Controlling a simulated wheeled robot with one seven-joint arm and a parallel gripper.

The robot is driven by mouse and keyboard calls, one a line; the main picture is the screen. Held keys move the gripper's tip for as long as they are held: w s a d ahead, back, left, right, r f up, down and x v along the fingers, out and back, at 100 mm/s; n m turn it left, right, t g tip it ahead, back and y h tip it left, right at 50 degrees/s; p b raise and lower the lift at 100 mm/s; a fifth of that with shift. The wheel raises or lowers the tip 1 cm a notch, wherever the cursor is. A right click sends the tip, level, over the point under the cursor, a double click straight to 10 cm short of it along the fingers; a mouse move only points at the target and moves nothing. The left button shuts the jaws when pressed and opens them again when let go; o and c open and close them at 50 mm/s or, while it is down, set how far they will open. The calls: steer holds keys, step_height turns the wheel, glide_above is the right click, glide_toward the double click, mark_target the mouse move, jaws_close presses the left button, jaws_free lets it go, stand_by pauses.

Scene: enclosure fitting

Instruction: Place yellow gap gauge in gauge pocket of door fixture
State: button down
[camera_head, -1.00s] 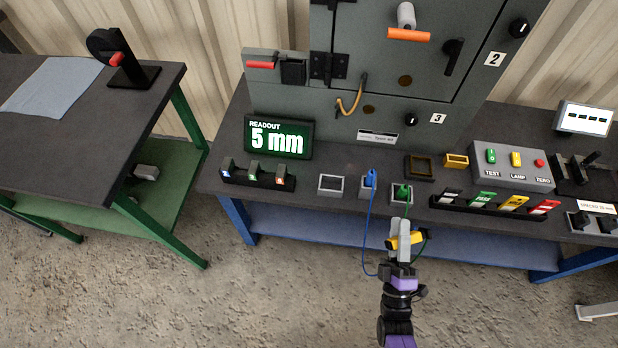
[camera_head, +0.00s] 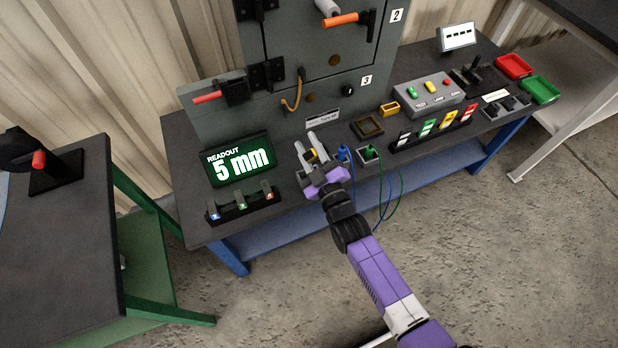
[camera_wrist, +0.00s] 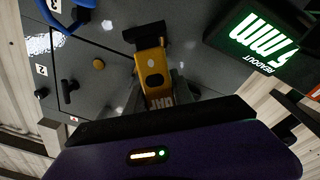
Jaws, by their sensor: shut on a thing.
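My gripper (camera_head: 308,150) is shut on the yellow gap gauge (camera_head: 313,156), above the front of the bench and right of the readout. In the wrist view the gauge (camera_wrist: 153,72) is held upright in the picture between the fingers, with a dark round mark on its face. A black piece is at its far end; I cannot tell whether it belongs to the gauge. The grey door fixture (camera_head: 290,60) stands at the back of the bench with an orange handle. I cannot tell which part is the gauge pocket.
The readout (camera_head: 238,162) shows 5 mm. Blue (camera_head: 343,154) and green (camera_head: 369,152) cabled plugs are right of my gripper. A brown-framed recess (camera_head: 367,127) and a small yellow box (camera_head: 389,108) lie farther right. Several coloured tags (camera_head: 430,128) stand beyond. A three-switch block (camera_head: 242,202) is at left.

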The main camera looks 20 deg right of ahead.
steer(key=shift+w+r+m+g+p, duration=1.25)
steer(key=shift+r+m+g, duration=0.95)
steer(key=shift+r+m, duration=1.95)
steer(key=shift+n, duration=0.55)
step_height(320, 180, down, 14)
steer(key=shift+s+d+r+b, duration=0.15)
steer(key=shift+r+b, duration=0.05)
steer(key=shift+b, duration=0.25)
steer(key=shift+f+b, duration=0.35)
steer(key=shift+f, duration=2.15)
steer(key=shift+f, duration=0.2)
steer(key=c, duration=1.1)
jaws_free()
steer(key=shift+r, duration=0.1)
